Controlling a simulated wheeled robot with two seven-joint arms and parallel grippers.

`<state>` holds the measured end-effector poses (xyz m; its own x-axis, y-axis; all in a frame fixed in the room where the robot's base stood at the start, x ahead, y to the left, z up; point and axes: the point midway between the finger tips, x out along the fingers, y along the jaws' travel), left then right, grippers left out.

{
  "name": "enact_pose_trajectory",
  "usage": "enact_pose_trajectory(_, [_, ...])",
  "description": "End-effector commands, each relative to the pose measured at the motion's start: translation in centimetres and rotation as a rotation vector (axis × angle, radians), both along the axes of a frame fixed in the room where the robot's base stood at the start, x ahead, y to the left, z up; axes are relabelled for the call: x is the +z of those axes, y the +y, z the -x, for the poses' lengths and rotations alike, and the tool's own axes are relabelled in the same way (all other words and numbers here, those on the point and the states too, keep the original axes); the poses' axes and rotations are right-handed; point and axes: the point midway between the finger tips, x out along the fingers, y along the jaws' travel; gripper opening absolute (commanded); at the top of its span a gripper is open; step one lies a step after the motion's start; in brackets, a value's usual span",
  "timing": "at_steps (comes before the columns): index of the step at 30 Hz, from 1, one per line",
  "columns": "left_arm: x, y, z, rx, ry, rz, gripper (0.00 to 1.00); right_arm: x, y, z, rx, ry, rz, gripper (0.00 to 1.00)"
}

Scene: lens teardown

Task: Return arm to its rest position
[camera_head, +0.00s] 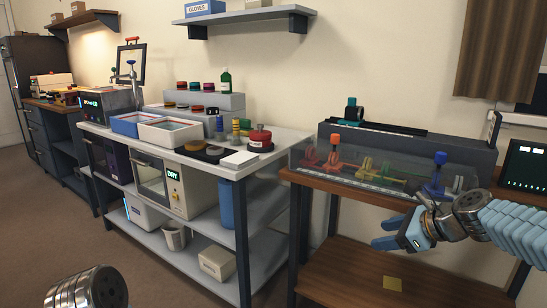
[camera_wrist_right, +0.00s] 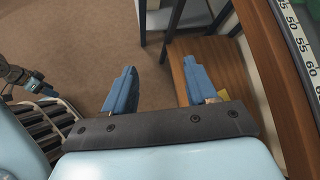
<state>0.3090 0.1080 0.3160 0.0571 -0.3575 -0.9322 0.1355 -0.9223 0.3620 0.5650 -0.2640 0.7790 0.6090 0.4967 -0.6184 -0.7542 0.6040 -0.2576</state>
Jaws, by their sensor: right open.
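My right gripper (camera_head: 384,233) comes in from the right side of the head view, in front of the wooden bench (camera_head: 310,182) and below its top edge. Its two blue fingers point left and are apart, with nothing between them. In the right wrist view the gripper (camera_wrist_right: 160,68) also shows open and empty, above the floor and a wooden surface. Only a metal joint of my left arm shows at the bottom left of the head view; I cannot see my left gripper's fingers there.
A clear-fronted case (camera_head: 300,158) with coloured parts stands on the bench, close to my right arm. A dark screen (camera_head: 524,165) is at the right. A yellow note (camera_head: 392,283) lies on the lower shelf. A white-topped workbench (camera_head: 235,168) with trays stands left; the floor is clear.

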Motion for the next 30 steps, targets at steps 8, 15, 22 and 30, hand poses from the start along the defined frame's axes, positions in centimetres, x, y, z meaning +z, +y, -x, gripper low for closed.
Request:
enact_pose_trajectory(8, [0.0, 0.0, 0.0, 0.0, 0.0, 0.0, 0.57, -22.3, 4.5, 1.7, 0.413, 0.021, 0.43, 0.57])
enact_pose_trajectory(15, [0.0, 0.0, 0.0, 0.0, 0.0, 0.0, 0.57, -39.0, 10.3, 12.3, 1.063, -0.112, 0.744, 0.57])
enact_pose_trajectory(22, [0.0, 0.0, 0.0, 0.0, 0.0, 0.0, 0.57, -45.5, 14.6, 23.0, 1.568, -0.361, 0.832, 0.57])
enact_pose_trajectory(30, [0.0, 0.0, 0.0, 0.0, 0.0, 0.0, 0.57, -46.3, 15.7, 25.8, 1.695, -0.463, 0.844, 0.57])
